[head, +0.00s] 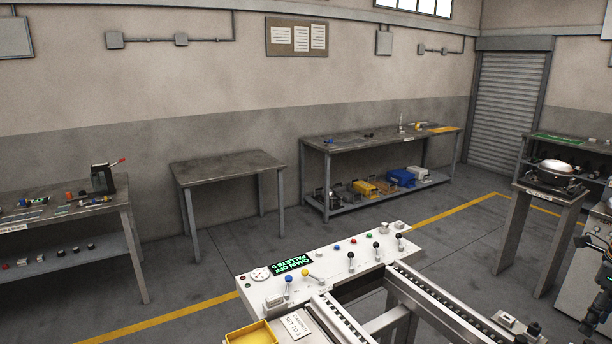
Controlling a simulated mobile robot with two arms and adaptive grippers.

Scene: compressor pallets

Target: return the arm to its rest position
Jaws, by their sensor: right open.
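My right gripper (588,252) shows only in part at the right edge of the head view, dark and cut off by the frame. It is open, and nothing shows between its fingers. It is to the right of the white control console (335,262) and in front of the grey cabinet at the right edge. My left gripper is not in view.
The console has levers, buttons and a green display (291,264), with a yellow tray (250,335) and conveyor rails (440,308) in front.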

